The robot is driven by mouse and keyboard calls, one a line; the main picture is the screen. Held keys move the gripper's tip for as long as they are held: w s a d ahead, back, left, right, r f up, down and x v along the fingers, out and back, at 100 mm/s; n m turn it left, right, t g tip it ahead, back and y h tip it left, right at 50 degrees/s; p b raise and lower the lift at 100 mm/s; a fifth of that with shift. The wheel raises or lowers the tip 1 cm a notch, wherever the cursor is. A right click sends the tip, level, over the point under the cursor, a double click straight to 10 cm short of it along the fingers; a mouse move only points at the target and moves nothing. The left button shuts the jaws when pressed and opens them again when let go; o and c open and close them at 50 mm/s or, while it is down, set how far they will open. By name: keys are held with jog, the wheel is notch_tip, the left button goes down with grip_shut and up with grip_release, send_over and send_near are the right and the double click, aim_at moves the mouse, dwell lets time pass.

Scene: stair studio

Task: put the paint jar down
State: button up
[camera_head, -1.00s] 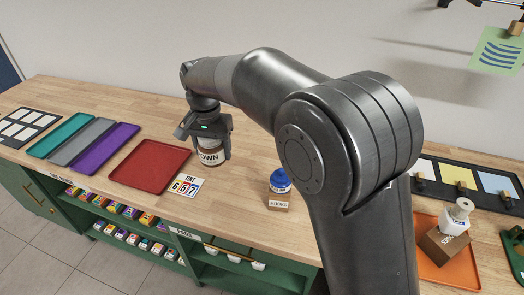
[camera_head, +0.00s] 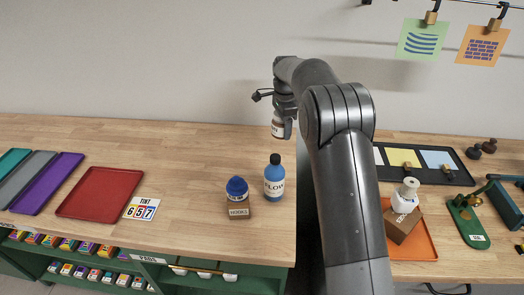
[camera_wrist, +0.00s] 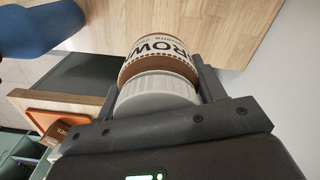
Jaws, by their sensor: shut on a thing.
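The paint jar (camera_wrist: 158,68) shows large in the wrist view, with a white ribbed lid, a brown body and a label reading "ROW" in part. My gripper (camera_wrist: 160,85) is shut on it, one finger on each side. In the head view the jar (camera_head: 278,127) hangs upright below my gripper (camera_head: 284,122), near the back right end of the left bench (camera_head: 190,150). I cannot tell how high it is above the bench top. My arm hides part of the area to its right.
A blue bottle (camera_head: 274,178) and a blue-topped item on a brown block (camera_head: 238,198) stand in front. A red tray (camera_head: 100,193) and a tint card (camera_head: 141,208) lie left. A gap separates the orange tray's (camera_head: 415,243) bench. The left bench's back middle is clear.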

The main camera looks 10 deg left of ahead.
jog(key=w+d+m, duration=0.1)
jog(key=w+d, duration=0.1)
jog(key=d, duration=0.2)
send_over(263, 150)
notch_tip(263, 150, down, 8)
jog(key=shift+w+r, duration=0.1)
jog(key=shift+r, duration=0.05)
jog(key=shift+f, duration=2)
jog(key=o, duration=1.2)
jog(key=shift+f, duration=0.15)
jog(key=shift+c, duration=0.2)
jog(key=shift+o, duration=0.2)
notch_tip(263, 150, up, 12)
jog(key=shift+r, duration=0.25)
